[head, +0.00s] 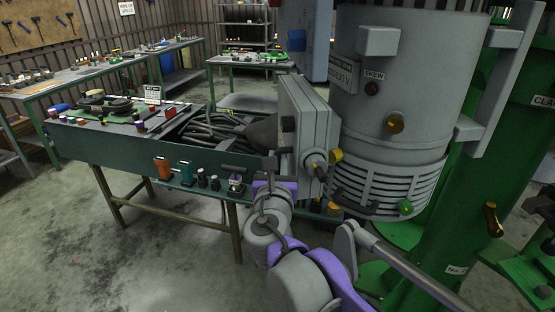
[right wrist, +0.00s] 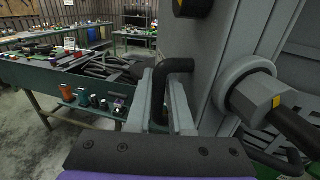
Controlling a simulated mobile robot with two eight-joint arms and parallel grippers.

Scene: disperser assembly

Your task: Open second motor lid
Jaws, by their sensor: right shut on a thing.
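The motor (head: 400,110) is a large grey cylinder with vent slots near its bottom, at the right of the head view. A grey box with a flat lid (head: 294,98) stands out from its left side. The lid's grey face also shows in the right wrist view (right wrist: 222,48). My right gripper (head: 270,168) is at the lid's lower left. In the right wrist view its fingers (right wrist: 158,112) are shut on a dark bent handle (right wrist: 178,66), which reaches toward the lid face. The handle's lower part is partly hidden between the fingers. My left gripper is not in view.
A green workbench (head: 120,145) with cables and small parts stands behind the gripper. A green column (head: 470,200) rises right of the motor. A round grey fitting with a dark rod (right wrist: 250,95) sits close right of my fingers. Open floor (head: 150,255) lies at the lower left.

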